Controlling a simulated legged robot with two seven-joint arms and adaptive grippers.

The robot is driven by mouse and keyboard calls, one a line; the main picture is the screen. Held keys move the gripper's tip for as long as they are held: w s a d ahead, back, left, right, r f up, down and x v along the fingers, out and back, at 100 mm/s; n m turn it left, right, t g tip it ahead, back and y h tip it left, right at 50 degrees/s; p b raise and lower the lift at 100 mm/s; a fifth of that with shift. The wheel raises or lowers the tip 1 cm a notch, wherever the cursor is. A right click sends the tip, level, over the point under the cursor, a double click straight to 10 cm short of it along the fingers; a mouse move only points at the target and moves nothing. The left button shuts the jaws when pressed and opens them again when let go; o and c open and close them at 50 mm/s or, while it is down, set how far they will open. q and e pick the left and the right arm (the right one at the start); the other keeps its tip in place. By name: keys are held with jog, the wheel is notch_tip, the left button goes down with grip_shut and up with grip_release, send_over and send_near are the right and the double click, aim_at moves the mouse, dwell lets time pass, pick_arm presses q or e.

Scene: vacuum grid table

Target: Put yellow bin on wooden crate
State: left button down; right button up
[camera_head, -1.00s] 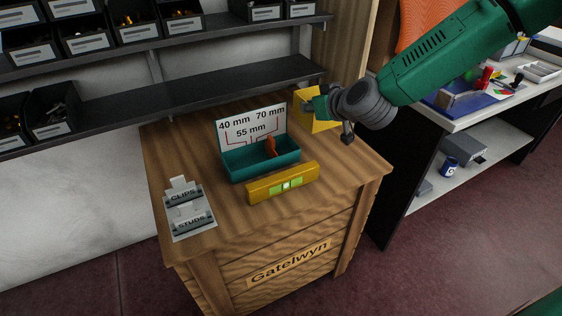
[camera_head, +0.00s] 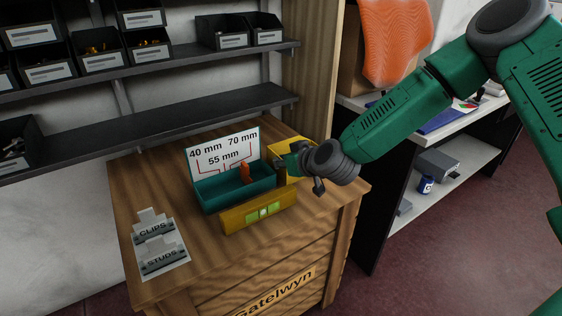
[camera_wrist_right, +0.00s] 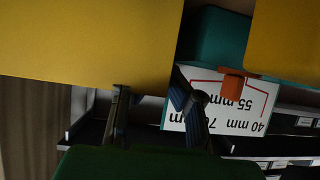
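The yellow bin (camera_head: 290,146) is at the back right corner of the wooden crate's top (camera_head: 205,245), partly hidden behind my right gripper. I cannot tell whether its base rests fully on the wood. My right gripper (camera_head: 291,163) is right at the bin's near side. In the right wrist view the bin (camera_wrist_right: 85,40) fills the upper left as a plain yellow surface. The two fingers of my right gripper (camera_wrist_right: 152,95) stand apart there, their tips at the bin's edge. Any contact is unclear. My left gripper is not in view.
On the crate, a teal tray (camera_head: 236,190) with a dimension card and orange piece stands close left of the bin. A yellow spirit level (camera_head: 240,214) lies before it. A clips and studs holder (camera_head: 160,254) is at front left. Shelves with black bins (camera_head: 105,58) stand behind.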

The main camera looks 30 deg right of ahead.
jog(key=shift+o, duration=1)
